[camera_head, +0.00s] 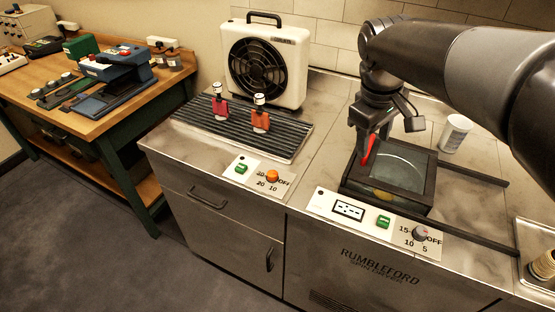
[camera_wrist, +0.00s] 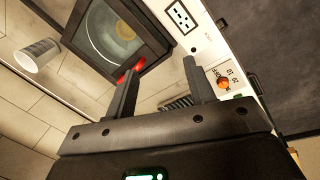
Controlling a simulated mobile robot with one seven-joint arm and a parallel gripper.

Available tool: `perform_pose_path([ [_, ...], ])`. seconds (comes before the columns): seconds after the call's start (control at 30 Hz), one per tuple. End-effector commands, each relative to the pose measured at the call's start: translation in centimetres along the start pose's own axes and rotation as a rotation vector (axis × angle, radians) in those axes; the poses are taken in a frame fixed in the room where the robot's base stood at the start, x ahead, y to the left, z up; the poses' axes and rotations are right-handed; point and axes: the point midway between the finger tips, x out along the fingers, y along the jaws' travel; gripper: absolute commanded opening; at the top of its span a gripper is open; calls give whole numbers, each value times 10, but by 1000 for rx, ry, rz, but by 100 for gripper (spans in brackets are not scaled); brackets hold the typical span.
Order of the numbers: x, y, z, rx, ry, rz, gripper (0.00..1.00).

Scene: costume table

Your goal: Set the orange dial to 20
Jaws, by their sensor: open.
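The orange dial (camera_head: 272,176) sits on a white control panel (camera_head: 246,168) at the front of the counter, below the striped rack. Small printed labels, including OFF, 20 and 10, surround it. Its pointer is too small to read. In the wrist view the dial (camera_wrist: 224,84) shows to the right of the fingers, farther off. My gripper (camera_head: 372,138) is over the glass-topped spin dryer box, well right of the dial. In the wrist view my gripper (camera_wrist: 160,68) is open, with nothing visible between its fingers.
A red handle (camera_head: 369,151) on the spin dryer box (camera_head: 400,180) is close to my gripper. Two small bottles (camera_head: 260,115) stand on the striped rack (camera_head: 200,130) behind the dial. A white fan heater (camera_head: 265,60) stands behind. A grey dial (camera_head: 420,233) and white cup (camera_head: 455,133) are right.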

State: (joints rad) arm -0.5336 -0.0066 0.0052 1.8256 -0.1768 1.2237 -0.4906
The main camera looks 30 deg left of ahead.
Motion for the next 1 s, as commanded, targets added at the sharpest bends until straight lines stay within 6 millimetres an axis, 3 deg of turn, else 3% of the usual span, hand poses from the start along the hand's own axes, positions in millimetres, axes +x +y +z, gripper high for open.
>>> perform_pose_path([
  [0.03, 5, -6, -23, -71, -22, -4, 49],
  [0.3, 32, -53, -131, -440, -130, -12, 49],
  [0.53, 63, -116, -207, -726, -221, -12, 49],
  [0.73, 81, -155, -240, -871, -272, -10, 49],
  [1.0, 100, -162, -242, -904, -285, -10, 49],
])
